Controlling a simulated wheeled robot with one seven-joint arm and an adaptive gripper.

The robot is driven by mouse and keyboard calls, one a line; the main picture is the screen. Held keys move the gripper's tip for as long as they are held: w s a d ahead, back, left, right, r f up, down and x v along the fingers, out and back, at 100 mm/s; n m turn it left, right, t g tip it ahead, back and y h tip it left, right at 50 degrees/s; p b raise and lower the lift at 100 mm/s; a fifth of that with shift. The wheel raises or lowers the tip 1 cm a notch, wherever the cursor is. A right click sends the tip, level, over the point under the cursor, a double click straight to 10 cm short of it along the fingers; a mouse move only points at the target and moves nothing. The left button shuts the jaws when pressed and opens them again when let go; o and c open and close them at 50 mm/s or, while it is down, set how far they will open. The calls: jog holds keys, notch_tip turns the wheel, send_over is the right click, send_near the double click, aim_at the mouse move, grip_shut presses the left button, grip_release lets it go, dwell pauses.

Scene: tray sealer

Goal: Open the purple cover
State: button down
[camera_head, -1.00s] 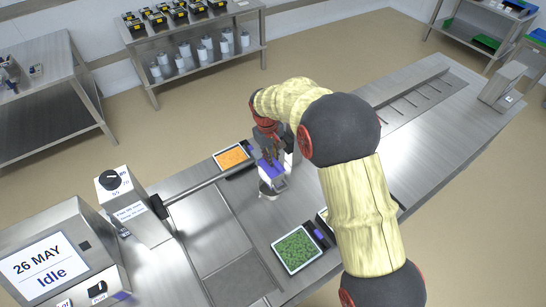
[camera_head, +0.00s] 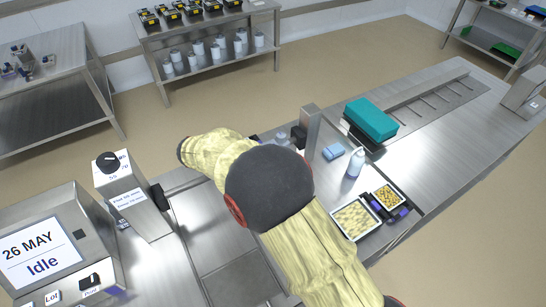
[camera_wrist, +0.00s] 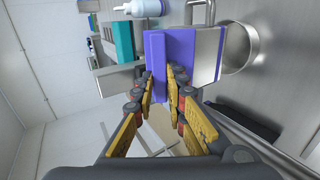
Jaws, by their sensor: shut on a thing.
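The purple cover (camera_wrist: 180,50) shows in the wrist view as a purple, box-like piece just beyond my fingertips. My gripper (camera_wrist: 160,80) has its two yellow-sided fingers closed on the near purple part, with the fingertips against it. A silvery metal section adjoins the cover's right side. In the head view the cover and my gripper are hidden behind my arm. I cannot tell from these views how far the cover is raised.
In the head view a metal post (camera_head: 311,131) stands beside my arm. Behind it are a blue sponge (camera_head: 333,151), a white bottle (camera_head: 355,162) and a teal box (camera_head: 371,119). Food trays (camera_head: 356,218) lie at the right. A screen reading Idle (camera_head: 41,259) is at left.

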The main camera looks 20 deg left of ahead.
jog(key=shift+s+a+f+t+h+b, duration=0.45)
jog(key=shift+s+f+t+h+b, duration=0.15)
jog(key=shift+t+h+b, duration=0.55)
jog(key=shift+s+a+f+t+h+b, duration=0.55)
jog(key=shift+t+h+b, duration=0.4)
jog(key=shift+t, duration=0.45)
jog(key=shift+s+a+f+t+h+b, duration=0.4)
jog(key=shift+s+f+t+h+b, duration=0.2)
jog(key=shift+t+h+b, duration=0.55)
jog(key=c, duration=1.8)
grip_release()
jog(key=shift+r, duration=0.1)
